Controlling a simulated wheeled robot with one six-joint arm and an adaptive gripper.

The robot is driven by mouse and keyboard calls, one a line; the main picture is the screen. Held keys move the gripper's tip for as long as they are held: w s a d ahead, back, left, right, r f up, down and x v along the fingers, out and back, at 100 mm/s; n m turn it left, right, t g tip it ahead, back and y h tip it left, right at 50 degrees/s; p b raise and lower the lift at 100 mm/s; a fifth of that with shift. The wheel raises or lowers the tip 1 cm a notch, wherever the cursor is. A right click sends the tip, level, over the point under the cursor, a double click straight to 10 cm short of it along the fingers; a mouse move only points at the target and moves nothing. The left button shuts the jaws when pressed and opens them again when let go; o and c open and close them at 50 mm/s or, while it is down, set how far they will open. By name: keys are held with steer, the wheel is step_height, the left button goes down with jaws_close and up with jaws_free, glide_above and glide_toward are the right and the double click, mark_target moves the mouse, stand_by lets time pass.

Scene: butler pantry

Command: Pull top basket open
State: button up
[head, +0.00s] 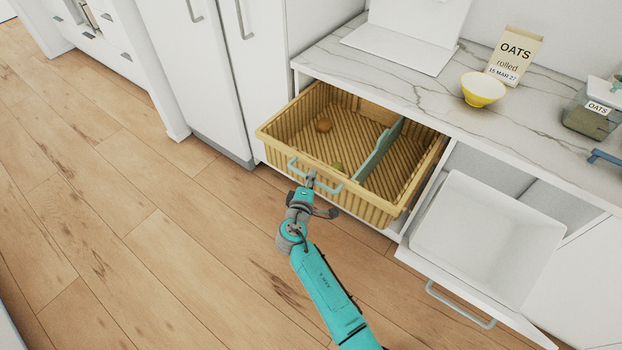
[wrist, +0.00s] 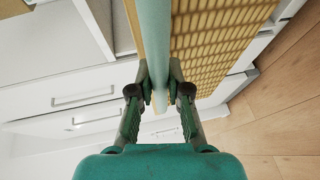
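The top basket (head: 375,208), yellow-tan and ribbed, stands pulled well out from under the counter in the head view. My gripper (head: 310,178) is at this handle. In the wrist view the handle bar (wrist: 156,45) runs between my two fingers (wrist: 160,88), which close on it from both sides. The basket's ribbed wall (wrist: 215,40) lies just beyond.
A white drawer (head: 480,245) stands open right of the basket. Tall white cabinets (head: 215,80) stand left. The wood floor (head: 130,220) in front is clear.

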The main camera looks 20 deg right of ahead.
steer(key=shift+s+a, duration=0.1)
jaws_close()
steer(key=s+a, duration=0.4)
steer(key=a, duration=0.2)
steer(key=shift+s, duration=0.15)
steer(key=o, duration=0.7)
jaws_free()
steer(key=v, duration=1.2)
